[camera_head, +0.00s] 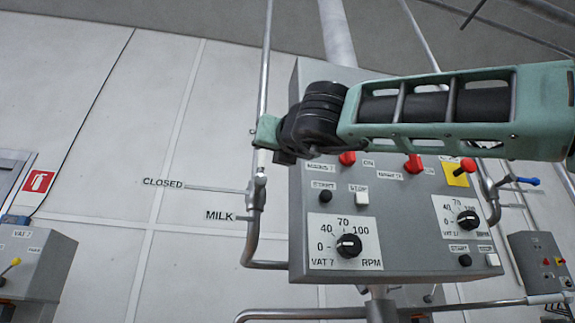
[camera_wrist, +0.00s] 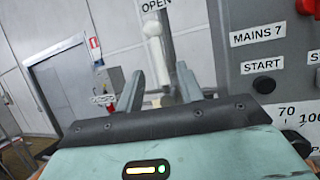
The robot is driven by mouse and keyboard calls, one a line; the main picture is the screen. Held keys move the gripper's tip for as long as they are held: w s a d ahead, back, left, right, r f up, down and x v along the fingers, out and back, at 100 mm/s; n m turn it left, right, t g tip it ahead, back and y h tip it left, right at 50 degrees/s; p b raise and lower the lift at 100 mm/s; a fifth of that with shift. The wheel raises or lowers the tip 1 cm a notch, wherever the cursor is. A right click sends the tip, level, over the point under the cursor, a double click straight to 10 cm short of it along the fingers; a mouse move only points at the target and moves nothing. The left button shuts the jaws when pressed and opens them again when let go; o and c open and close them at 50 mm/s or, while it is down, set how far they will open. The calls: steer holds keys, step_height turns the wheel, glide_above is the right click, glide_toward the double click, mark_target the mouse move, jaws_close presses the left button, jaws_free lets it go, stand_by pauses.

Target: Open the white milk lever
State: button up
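The white milk lever (camera_wrist: 153,45) stands upright with a rounded knob at its top, seen between my two fingers in the wrist view. In the head view a short white part of the lever (camera_head: 261,159) shows above the valve on the pipe, just under my gripper (camera_head: 270,133); its upper part is hidden there. In the wrist view my gripper (camera_wrist: 160,82) is open, with one finger on each side of the lever. I cannot tell whether either finger touches it. An OPEN label (camera_wrist: 155,5) is above the knob.
A grey control panel (camera_head: 300,230) with red knobs and dials stands close right of the lever. A CLOSED label (camera_head: 163,182) and a MILK label (camera_head: 220,216) are on the white wall left of the valve. A thin pipe (camera_head: 266,60) rises behind my gripper.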

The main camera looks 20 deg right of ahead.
steer(key=b+v, duration=0.1)
steer(key=v, duration=0.7)
stand_by(0.5)
